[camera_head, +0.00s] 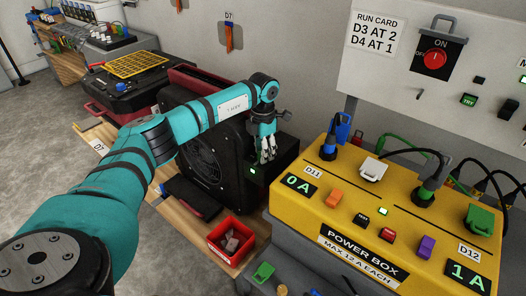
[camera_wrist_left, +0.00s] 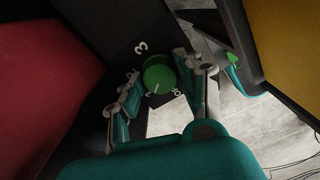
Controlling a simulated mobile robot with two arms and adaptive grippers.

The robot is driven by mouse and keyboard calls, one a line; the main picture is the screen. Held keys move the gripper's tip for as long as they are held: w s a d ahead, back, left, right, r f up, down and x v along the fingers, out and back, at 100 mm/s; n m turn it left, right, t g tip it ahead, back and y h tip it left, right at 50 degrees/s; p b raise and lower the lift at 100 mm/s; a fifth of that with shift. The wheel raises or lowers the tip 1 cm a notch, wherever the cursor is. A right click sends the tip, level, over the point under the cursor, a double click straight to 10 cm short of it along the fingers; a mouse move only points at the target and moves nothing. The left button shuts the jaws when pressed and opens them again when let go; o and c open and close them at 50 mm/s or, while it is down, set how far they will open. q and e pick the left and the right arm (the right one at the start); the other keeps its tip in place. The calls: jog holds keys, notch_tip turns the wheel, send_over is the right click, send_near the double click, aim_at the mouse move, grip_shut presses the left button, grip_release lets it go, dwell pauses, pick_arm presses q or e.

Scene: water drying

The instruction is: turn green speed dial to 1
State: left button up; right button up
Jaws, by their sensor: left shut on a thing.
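The green speed dial (camera_wrist_left: 158,74) is on a black face in the left wrist view, with a white "3" and other white marks around it. A pale line shows at its lower edge; I cannot tell its exact setting. My left gripper (camera_wrist_left: 158,88) has its fingers on either side of the dial and is shut on it. In the head view my left gripper (camera_head: 267,152) points down at the black blower (camera_head: 205,160) with a round grille, and hides the dial there. My right gripper is not in view.
The yellow power box (camera_head: 345,205) stands close to the right of the blower, with cables and plugs on top. A red bin (camera_head: 231,256) sits on the wooden bench in front. A run card (camera_head: 376,33) on the wall panel reads "D3 AT 2, D4 AT 1".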

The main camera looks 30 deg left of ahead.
pick_arm(q)
jog(key=shift+r, duration=0.1)
dwell(0.4)
jog(key=o, duration=1.1)
jog(key=shift+o, duration=0.2)
jog(key=shift+r, duration=4)
